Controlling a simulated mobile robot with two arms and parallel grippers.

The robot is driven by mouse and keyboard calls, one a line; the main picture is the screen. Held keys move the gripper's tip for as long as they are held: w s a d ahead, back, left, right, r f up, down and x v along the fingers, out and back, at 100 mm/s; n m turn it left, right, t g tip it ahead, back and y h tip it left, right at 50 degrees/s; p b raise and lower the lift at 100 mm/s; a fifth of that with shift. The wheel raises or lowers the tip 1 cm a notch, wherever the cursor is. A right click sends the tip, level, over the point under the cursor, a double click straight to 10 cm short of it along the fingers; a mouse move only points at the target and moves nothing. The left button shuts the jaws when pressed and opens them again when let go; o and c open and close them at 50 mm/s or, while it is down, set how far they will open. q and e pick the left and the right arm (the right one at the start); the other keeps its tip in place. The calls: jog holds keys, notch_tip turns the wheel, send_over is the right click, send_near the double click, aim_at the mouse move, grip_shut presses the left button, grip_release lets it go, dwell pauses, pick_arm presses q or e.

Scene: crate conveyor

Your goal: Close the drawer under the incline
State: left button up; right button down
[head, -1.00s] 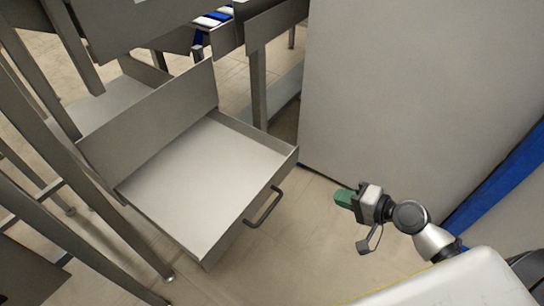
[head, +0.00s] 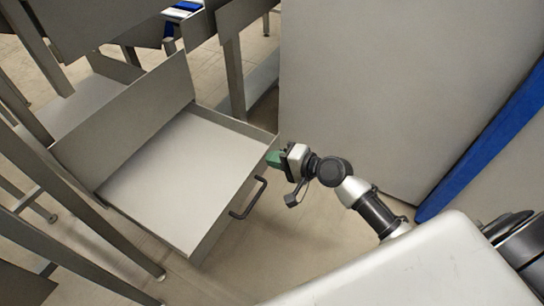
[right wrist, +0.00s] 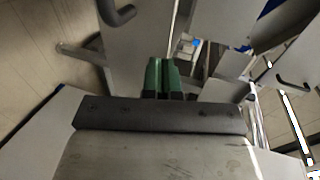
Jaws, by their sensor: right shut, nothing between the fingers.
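The drawer (head: 180,180) is pulled out, an empty grey metal tray under the incline. Its dark handle (head: 249,198) is on the front face, toward the right. My right gripper (head: 273,158) has green fingertips and is shut and empty. In the head view it appears at the drawer's right front corner, just above and right of the handle; I cannot tell whether it touches. In the right wrist view the shut green fingers (right wrist: 162,75) point ahead, with a dark curved handle (right wrist: 118,14) at upper left. My left gripper is not in view.
A large grey panel (head: 380,80) stands behind and right of my right arm. Metal legs (head: 95,220) of the frame stand left of the drawer. A blue strip (head: 485,140) runs along the right. Bare floor (head: 275,240) lies in front of the drawer.

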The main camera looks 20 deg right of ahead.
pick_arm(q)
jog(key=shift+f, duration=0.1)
pick_arm(e)
jog(key=shift+w+a, duration=0.25)
jog(key=shift+w, duration=0.1)
